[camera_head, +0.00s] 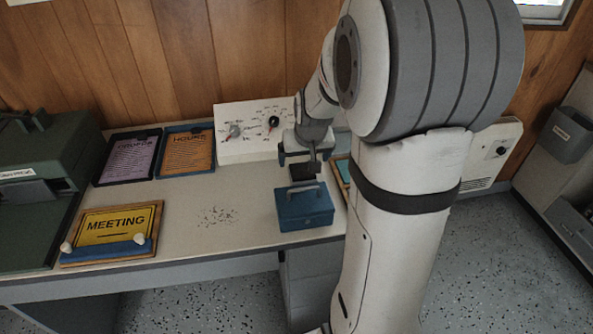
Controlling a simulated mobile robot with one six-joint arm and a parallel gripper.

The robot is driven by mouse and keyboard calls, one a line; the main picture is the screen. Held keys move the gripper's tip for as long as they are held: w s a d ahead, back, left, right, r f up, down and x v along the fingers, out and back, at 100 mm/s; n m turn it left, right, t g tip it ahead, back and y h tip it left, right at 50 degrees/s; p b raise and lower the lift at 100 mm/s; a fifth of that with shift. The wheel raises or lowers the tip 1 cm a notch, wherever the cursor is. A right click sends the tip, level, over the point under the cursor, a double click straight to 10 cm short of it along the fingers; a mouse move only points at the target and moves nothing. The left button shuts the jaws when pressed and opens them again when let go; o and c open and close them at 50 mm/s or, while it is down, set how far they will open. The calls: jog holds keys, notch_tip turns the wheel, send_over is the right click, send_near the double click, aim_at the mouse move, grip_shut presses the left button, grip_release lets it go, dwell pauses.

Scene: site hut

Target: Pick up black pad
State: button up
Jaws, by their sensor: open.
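A small black thing (302,171), which looks like the black pad, shows just below my gripper (300,158) and behind the blue box. My gripper points down over the back right of the desk, with its jaws apart. I cannot tell whether the pad lies on the desk or touches the fingers. The gripper and the box hide part of this spot.
A blue box (307,213) with a handle stands in front of my gripper. A white control panel (236,150) with knobs is behind. Two framed notices (128,160) (187,152), a yellow MEETING sign (113,228) and a green machine (45,165) stand left. The desk's middle is clear, bearing specks.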

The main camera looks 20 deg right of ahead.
aim_at(302, 169)
jog(key=b+x, duration=0.1)
jog(key=x, duration=0.4)
jog(key=shift+s+f, duration=0.1)
jog(key=shift+f, duration=0.25)
jog(key=c, duration=1.1)
jog(key=shift+r, duration=0.1)
notch_tip(302, 169, up, 10)
jog(key=shift+f+p, duration=0.1)
jog(key=shift+p, duration=0.85)
